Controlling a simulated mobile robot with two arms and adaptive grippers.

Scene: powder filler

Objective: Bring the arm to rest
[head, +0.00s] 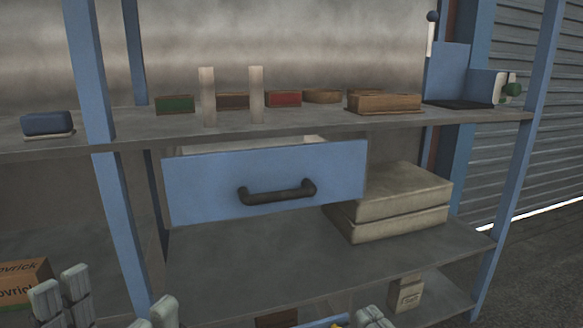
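My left gripper (112,298) shows at the bottom left, with pale, ribbed fingers pointing up. Its fingers stand apart, with nothing seen between them. Only a pale fingertip of what looks like my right gripper (370,317) shows at the bottom edge, right of the middle. The rest of it is cut off by the frame, so its opening cannot be told. Both grippers are low in the picture, below the blue drawer and apart from its handle.
The blue drawer (205,188) with a black handle (277,195) stands pulled out under the upper shelf (230,136). That shelf carries a blue box (46,123), small coloured blocks and two upright pale pieces. Stacked packages (400,207) lie right of the drawer. A blue post (103,125) stands left.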

